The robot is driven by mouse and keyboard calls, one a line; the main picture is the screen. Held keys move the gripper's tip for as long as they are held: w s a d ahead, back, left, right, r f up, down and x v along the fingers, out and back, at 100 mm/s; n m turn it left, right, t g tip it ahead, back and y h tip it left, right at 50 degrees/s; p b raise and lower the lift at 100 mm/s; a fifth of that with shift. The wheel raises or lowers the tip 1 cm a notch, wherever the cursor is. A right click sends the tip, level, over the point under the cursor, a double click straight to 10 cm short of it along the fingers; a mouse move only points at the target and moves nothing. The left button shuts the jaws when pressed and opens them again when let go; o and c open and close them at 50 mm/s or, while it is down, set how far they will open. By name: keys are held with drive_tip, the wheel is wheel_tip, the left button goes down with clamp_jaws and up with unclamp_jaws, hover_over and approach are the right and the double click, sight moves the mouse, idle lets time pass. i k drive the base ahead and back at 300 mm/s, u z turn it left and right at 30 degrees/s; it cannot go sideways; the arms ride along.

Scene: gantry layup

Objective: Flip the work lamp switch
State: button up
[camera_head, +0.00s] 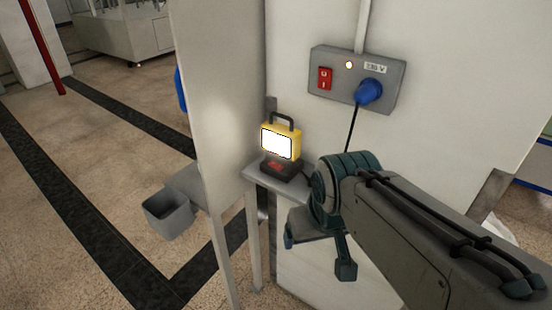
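The yellow work lamp (281,141) stands upright on a small grey shelf (262,180) against the wall, its white panel glowing. A red switch (275,164) shows on its dark base; its position is too small to read. A grey power box (399,84) on the wall above carries a red rocker switch (325,78), a glowing indicator light (349,65) and a blue plug (369,91) with a black cable. My gripper (317,256) is in front of and below the lamp, to its right, pointing down. Its two fingers are apart with nothing visible between them.
A pale upright panel (215,100) stands just left of the lamp. A grey bin (168,213) is at the lower left of the shelf. The tiled floor (85,190) at left is open. A grey machine (128,35) stands far back.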

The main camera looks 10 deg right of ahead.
sight(277, 167)
drive_tip(key=z, duration=0.2)
drive_tip(key=k, duration=0.7)
drive_tip(key=u, duration=0.9)
drive_tip(key=i, duration=1)
